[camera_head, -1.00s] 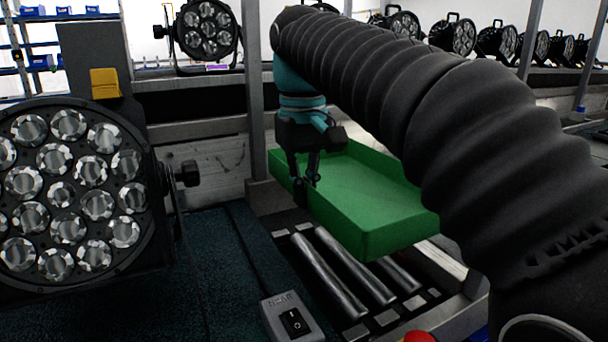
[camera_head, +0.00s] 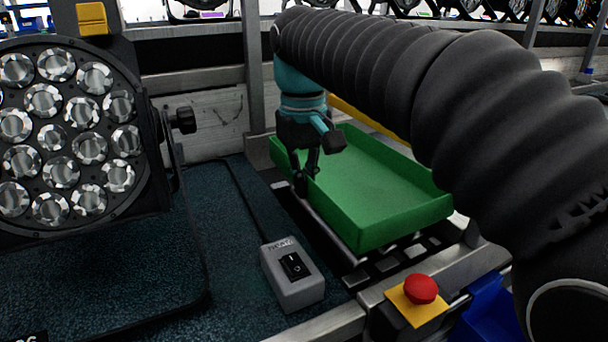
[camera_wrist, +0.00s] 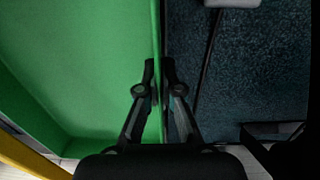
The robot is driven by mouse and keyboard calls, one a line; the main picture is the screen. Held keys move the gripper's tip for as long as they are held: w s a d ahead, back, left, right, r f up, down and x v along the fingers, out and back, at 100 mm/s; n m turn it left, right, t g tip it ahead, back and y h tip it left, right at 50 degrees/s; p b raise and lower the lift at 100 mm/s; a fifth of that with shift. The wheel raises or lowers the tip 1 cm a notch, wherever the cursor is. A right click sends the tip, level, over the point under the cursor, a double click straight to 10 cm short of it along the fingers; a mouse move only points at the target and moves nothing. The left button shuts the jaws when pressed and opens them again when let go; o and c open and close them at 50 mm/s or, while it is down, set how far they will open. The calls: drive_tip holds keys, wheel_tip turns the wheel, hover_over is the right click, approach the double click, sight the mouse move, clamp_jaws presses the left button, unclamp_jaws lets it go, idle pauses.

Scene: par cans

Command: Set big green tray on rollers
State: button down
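The big green tray (camera_head: 385,190) is empty and roughly level over the metal rollers (camera_head: 352,256), covering most of them. Whether its underside touches the rollers cannot be told. My gripper (camera_head: 302,185) is at the tray's left wall. In the wrist view, my gripper (camera_wrist: 160,66) has one finger on each side of the tray wall and is shut on it. The inside of the green tray (camera_wrist: 85,65) fills the left of that view.
A grey switch box (camera_head: 292,275) stands on the dark carpeted surface left of the rollers. A red button (camera_head: 420,289) on a yellow plate is at the front. A large par can (camera_head: 65,140) stands at left. A blue bin (camera_head: 495,310) is at lower right.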

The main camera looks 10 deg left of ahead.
drive_tip(key=shift+f+b, duration=1)
drive_tip(key=shift+f, duration=0.9)
drive_tip(key=c, duration=1.2)
unclamp_jaws()
drive_tip(key=shift+c, duration=0.2)
drive_tip(key=shift+r, duration=0.1)
